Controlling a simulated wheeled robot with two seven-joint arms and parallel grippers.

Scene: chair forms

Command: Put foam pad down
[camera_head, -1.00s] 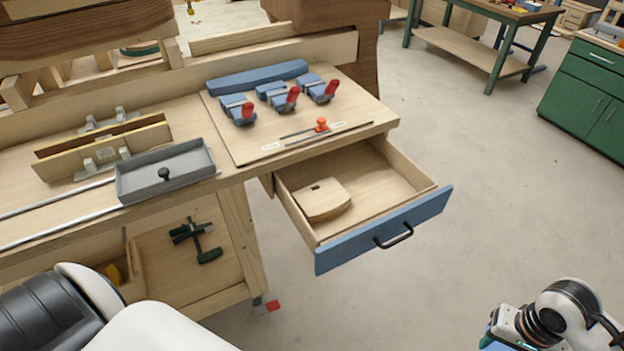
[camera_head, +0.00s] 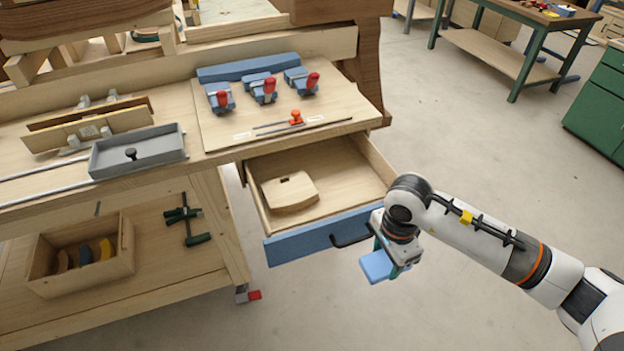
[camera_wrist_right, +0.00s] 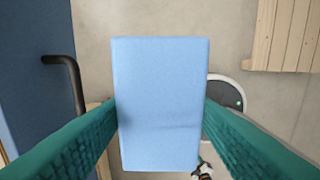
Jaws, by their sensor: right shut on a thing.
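The light blue foam pad (camera_head: 378,266) is held by my right gripper (camera_head: 392,262) just in front of the open drawer. In the right wrist view the pad (camera_wrist_right: 160,105) fills the middle, gripped between two green fingers on its left and right sides. The open drawer (camera_head: 330,228) has a blue front with a dark handle (camera_head: 350,238). The handle also shows at the left of the right wrist view (camera_wrist_right: 66,78). A pale wooden block (camera_head: 290,192) lies inside the drawer at its left. My left gripper is out of view.
A board (camera_head: 222,140) on the bench carries several blue clamps with red knobs and a blue bar. A grey tray (camera_head: 138,155) sits to its left. A wooden box (camera_head: 80,262) and a dark green clamp (camera_head: 187,222) are on the lower shelf. The drawer's right part is bare.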

